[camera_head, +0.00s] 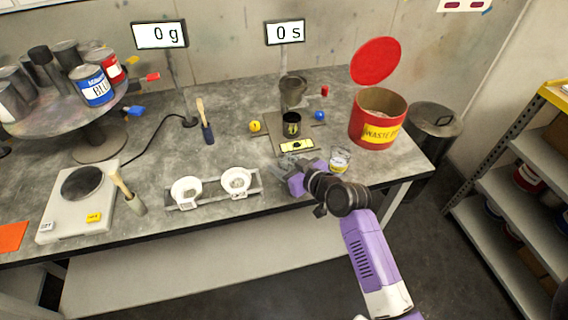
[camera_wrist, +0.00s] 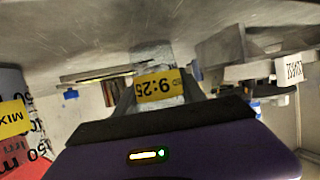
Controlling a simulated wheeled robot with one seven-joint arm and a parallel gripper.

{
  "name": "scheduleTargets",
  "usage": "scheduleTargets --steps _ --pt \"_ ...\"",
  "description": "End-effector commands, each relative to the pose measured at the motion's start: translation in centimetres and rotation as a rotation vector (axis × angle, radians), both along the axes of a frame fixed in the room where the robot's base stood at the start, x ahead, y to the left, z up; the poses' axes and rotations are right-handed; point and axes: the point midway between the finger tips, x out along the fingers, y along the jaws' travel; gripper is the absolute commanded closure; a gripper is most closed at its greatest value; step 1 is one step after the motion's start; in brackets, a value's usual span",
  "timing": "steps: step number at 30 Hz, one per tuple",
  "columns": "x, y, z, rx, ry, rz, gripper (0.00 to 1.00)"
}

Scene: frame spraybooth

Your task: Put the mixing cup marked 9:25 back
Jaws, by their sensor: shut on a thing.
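The mixing cup with a yellow label marked 9:25 (camera_wrist: 160,86) sits between my fingers in the wrist view, where the label appears upside down. My gripper (camera_head: 287,172) is shut on this clear cup, low over the front right part of the bench. In the head view the cup is mostly hidden and blends with the grey top; I cannot tell whether it touches the bench. A second clear cup (camera_head: 340,158) stands to the right of my gripper. It shows at the left edge of the wrist view with a yellow MIX label (camera_wrist: 12,118).
A rack with two white funnels (camera_head: 212,187) lies left of my gripper. Behind it is a stand with a dark cup (camera_head: 291,125) and yellow tag. A red waste can (camera_head: 378,118) with raised lid stands at right. A scale (camera_head: 82,192) is at far left.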

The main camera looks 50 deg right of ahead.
Motion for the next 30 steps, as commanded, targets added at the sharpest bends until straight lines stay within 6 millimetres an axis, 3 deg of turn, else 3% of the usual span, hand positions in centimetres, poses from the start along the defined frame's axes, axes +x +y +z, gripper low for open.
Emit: scheduleTargets --steps 7,8,11,23,30 --pt "0.0 0.0 -0.4 0.000 0.000 0.000 0.95" --pt "0.0 0.0 -0.3 0.000 0.000 0.000 0.48" --pt "0.0 0.0 -0.3 0.000 0.001 0.000 0.31" --pt "0.0 0.0 0.2 0.000 0.000 0.000 0.31" --pt "-3.5 0.7 1.3 -0.001 0.000 -0.001 0.31"
